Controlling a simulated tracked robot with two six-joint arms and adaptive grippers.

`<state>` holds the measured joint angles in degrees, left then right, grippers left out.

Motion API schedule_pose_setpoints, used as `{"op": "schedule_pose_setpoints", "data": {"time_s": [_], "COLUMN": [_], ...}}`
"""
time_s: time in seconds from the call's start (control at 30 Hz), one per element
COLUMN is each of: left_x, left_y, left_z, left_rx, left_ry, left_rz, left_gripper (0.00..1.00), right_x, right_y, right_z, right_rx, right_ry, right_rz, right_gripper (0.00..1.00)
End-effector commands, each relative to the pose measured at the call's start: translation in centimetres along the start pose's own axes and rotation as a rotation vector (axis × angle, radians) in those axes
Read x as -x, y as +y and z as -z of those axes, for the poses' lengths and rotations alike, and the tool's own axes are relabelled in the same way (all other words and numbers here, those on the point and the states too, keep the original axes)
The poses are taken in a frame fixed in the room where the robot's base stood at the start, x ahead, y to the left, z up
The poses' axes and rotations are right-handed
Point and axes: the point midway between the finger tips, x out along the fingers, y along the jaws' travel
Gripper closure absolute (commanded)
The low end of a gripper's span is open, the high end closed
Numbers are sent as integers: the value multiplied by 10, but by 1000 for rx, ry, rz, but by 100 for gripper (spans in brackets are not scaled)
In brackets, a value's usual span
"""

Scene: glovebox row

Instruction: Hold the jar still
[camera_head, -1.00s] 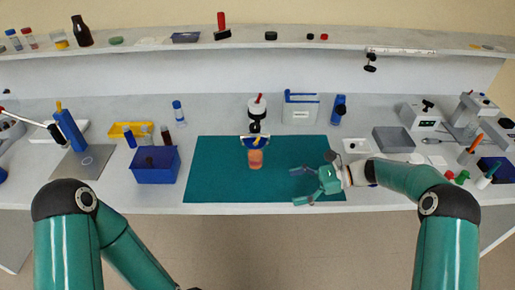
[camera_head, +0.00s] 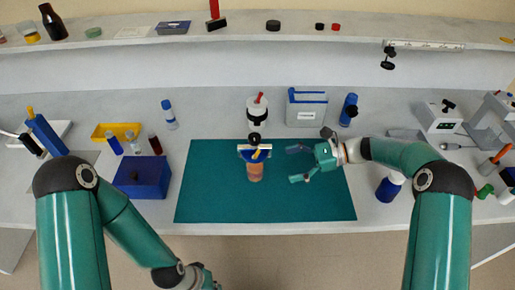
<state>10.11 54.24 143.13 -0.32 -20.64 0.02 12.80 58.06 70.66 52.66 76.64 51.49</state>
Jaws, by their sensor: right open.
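The jar (camera_head: 255,173) is a small clear jar with orange-pink contents. It stands upright on the teal mat (camera_head: 215,205). A blue, white and yellow tool (camera_head: 254,153) sits at its top; I cannot tell whether it touches the jar. My right gripper (camera_head: 291,164) is open just right of the jar. Its two fingers point left towards the jar, with a small gap between them and the glass. My left arm reaches down to the bottom edge, where only its wrist shows; its fingers are out of view.
Behind the jar stands a white bottle (camera_head: 257,110) with a black collar and red tip. A blue box (camera_head: 142,178) and small vials are left of the mat. The mat's left and front parts are clear.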

Motion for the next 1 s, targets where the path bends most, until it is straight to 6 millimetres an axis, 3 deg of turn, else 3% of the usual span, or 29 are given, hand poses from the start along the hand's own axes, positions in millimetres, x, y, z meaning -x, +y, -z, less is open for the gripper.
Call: {"op": "schedule_pose_setpoints", "data": {"time_s": [0.27, 0.7, 1.0], "left_x": [-1, -11, -17], "left_y": [-1, -4, -6], "left_z": [-1, 0, 0], "left_rx": [0, 0, 0], "left_ry": [-1, -1, -1], "left_rz": [0, 0, 0], "left_gripper": [100, 100, 100], "right_x": [-11, -70, -91], "right_y": [2, 1, 0], "right_z": [1, 4, 3], "right_rx": [-3, -5, -4], "right_ry": [0, 0, 0], "right_rz": [7, 11, 13], "right_gripper": [5, 5, 5]}}
